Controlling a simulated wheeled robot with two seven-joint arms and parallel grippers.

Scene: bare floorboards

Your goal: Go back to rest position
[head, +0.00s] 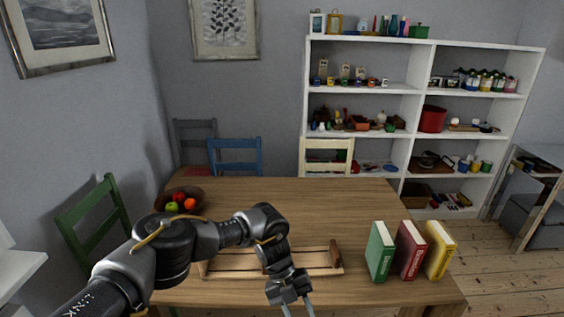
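My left arm reaches in from the lower left over the wooden table (330,200). My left gripper (298,309) points down near the table's front edge, with its two fingers apart and nothing seen between them. The fingertips run to the bottom edge of the picture. My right gripper is not in view. A wooden rack (322,259) lies on the table behind my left gripper, and my arm partly hides it. A green book (380,252), a red book (410,251) and a yellow book (439,250) stand upright to the right of the rack.
A dark fruit bowl (186,209) stands at the table's left. A green chair (92,222), a blue chair (235,155) and a cream chair (327,154) surround the table. A white shelf unit (424,44) stands behind. The table's back middle is clear.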

